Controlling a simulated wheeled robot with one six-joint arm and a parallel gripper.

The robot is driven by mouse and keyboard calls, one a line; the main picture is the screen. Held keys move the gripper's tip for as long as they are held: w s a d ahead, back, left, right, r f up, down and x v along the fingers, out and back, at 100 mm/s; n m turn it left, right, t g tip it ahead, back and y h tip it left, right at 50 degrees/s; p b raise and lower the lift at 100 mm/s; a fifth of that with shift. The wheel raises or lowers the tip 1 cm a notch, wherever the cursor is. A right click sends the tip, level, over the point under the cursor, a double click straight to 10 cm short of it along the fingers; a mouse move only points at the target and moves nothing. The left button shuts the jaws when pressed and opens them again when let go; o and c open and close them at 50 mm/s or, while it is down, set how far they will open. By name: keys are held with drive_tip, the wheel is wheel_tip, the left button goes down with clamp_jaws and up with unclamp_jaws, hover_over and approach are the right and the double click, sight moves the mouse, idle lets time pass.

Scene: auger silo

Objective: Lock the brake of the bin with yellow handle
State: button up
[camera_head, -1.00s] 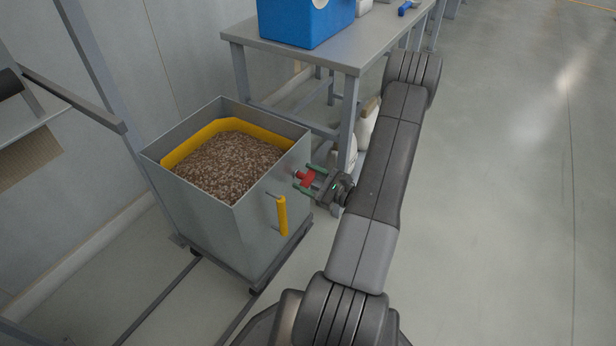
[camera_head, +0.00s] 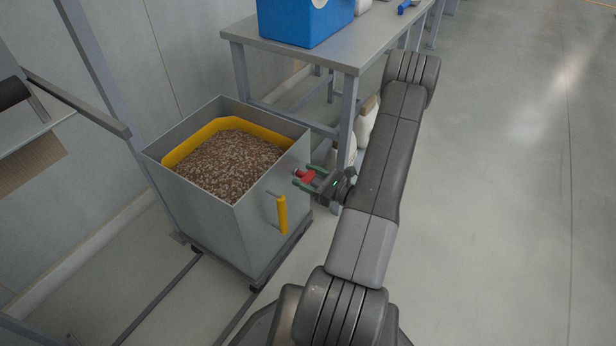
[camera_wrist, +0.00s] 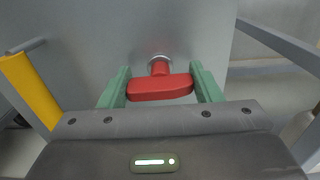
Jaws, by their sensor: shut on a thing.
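The grey bin (camera_head: 205,221) with the yellow handle (camera_head: 282,214) stands on a low wheeled frame, filled with brown pellets (camera_head: 228,165). A red brake knob (camera_head: 304,176) sticks out of its side wall, right of the handle. In the wrist view the red knob (camera_wrist: 160,88) is a wide bar on a short stem with a metal collar, its bar lying nearly level. My gripper (camera_head: 311,178) has its green fingers on either side of the knob, shut on it. The fingers also show in the wrist view (camera_wrist: 160,90), at the two ends of the bar. The yellow handle (camera_wrist: 32,88) is at the left there.
A grey table (camera_head: 340,55) with a blue box (camera_head: 303,22) stands behind the bin. White containers (camera_head: 366,123) stand by its leg. Floor rails (camera_head: 160,298) run in front of the bin. A dark bar (camera_head: 80,105) crosses at the left. The floor at right is clear.

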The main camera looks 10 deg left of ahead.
drive_tip(key=o, duration=1)
drive_tip(key=shift+c, duration=0.2)
drive_tip(key=shift+d, duration=0.1)
drive_tip(key=p+v, duration=0.2)
drive_tip(key=v, duration=1.1)
drive_tip(key=shift+s+d, duration=0.15)
drive_tip(key=shift+d, duration=0.15)
drive_tip(key=b+x, duration=0.2)
drive_tip(key=x, duration=1.2)
drive_tip(key=shift+d, duration=0.15)
